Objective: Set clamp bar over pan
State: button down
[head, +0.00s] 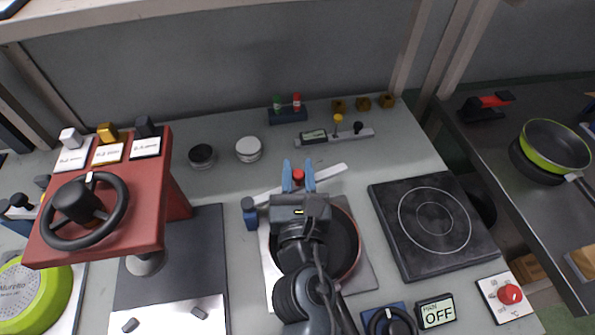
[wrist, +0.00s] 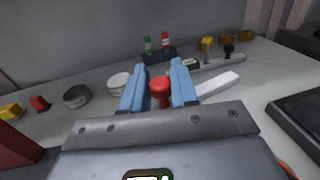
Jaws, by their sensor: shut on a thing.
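The clamp bar (head: 328,173) is a long white bar lying slantwise behind the pan, its left end close to a blue post (head: 250,213). It also shows in the wrist view (wrist: 217,85), passing behind my fingers. Its red knob (head: 298,175) stands between my blue fingers. My gripper (head: 298,168) is shut on this knob, which also shows in the wrist view (wrist: 159,88). The dark pan (head: 345,240) sits on a light plate in front of the bar, partly hidden by my arm. The bar does not cross the pan's middle.
A black hot plate (head: 436,219) lies right of the pan. A red stand with a black wheel (head: 85,212) rises at the left. A black jar (head: 202,156), a white jar (head: 249,149) and a small rack (head: 287,115) stand behind. The counter between jars and bar is clear.

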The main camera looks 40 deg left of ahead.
jog(key=shift+s+d+f+m+t+h+b, duration=0.35)
jog(key=shift+m+t+h+b, duration=0.35)
jog(key=shift+b, duration=0.4)
jog(key=shift+s+d+r+m+t+h+b, duration=0.15)
jog(key=shift+s+d+m+t+h+b, duration=0.2)
jog(key=shift+h, duration=0.4)
jog(key=shift+s+d+r+m+t+h+b, duration=0.15)
jog(key=shift+d+m+t+h+b, duration=0.2)
jog(key=shift+m+h, duration=0.3)
jog(key=shift+s+d+r+m+t+h+b, duration=0.15)
jog(key=shift+s+d+m+t+h, duration=0.2)
jog(key=shift+h, duration=0.45)
jog(key=shift+w, duration=0.1)
jog(key=c, duration=1)
grip_release()
jog(key=shift+s+d+f, duration=0.15)
jog(key=shift+s+d, duration=0.05)
jog(key=shift+s, duration=0.3)
jog(key=v, duration=0.7)
jog(key=shift+b, duration=0.3)
jog(key=shift+o, duration=0.2)
jog(key=shift+w, duration=0.1)
